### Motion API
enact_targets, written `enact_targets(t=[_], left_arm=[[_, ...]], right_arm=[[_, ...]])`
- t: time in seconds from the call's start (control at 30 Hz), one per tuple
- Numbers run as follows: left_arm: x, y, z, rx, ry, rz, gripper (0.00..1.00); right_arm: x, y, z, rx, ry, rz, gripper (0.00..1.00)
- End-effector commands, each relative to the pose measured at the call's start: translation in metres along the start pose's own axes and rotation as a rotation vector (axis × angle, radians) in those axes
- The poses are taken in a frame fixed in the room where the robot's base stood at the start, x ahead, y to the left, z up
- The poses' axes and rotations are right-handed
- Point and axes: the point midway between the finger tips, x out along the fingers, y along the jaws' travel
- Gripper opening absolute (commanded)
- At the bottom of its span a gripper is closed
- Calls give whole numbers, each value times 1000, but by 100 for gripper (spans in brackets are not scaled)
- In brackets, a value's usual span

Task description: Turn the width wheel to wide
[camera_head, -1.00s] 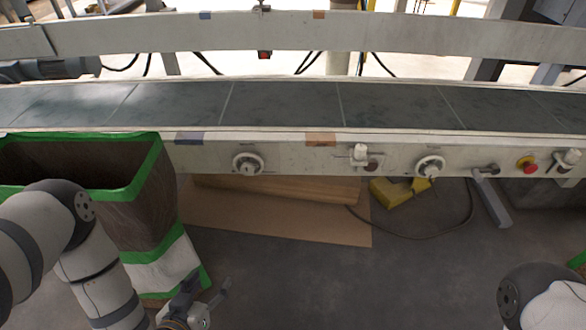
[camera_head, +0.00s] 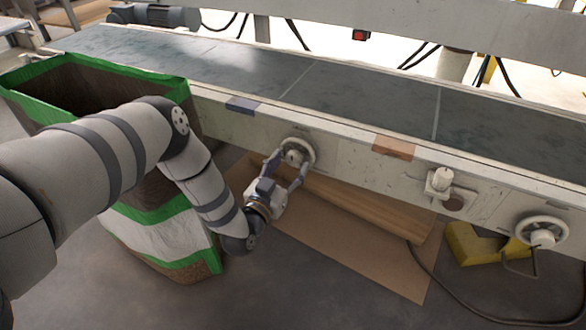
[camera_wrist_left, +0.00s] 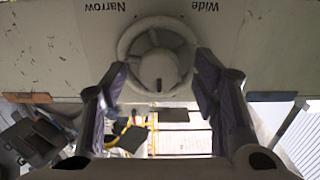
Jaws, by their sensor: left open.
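The width wheel (camera_head: 297,152) is a pale handwheel with a hub on the conveyor's side rail. In the left wrist view the wheel (camera_wrist_left: 155,52) shows with the words "Narrow" and "Wide" upside down above it, Narrow to the left and Wide to the right. My left gripper (camera_head: 287,167) is open at the wheel. In the left wrist view its two fingers (camera_wrist_left: 162,78) stand on either side of the wheel's lower part. I cannot tell whether they touch the rim. My right gripper is not in view.
A second handwheel (camera_head: 541,232) and a clamp knob (camera_head: 441,182) sit farther right on the rail. A green-edged bag (camera_head: 160,233) stands below my left arm. Cardboard (camera_head: 350,250) and a yellow block (camera_head: 475,245) lie on the floor under the conveyor (camera_head: 350,105).

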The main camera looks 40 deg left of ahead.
Motion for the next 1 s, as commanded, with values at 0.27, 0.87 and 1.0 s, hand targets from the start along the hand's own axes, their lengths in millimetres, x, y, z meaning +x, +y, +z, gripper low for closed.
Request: enact_targets(t=[0.27, 0.87, 1.0], left_arm=[[10, 0, -1, 0, 0, 0, 54], [9, 0, 0, -25, -1, 0, 6], [8, 1, 0, -85, -2, 1, 6]], right_arm=[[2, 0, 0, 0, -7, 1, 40], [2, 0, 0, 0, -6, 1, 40], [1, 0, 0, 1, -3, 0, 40]])
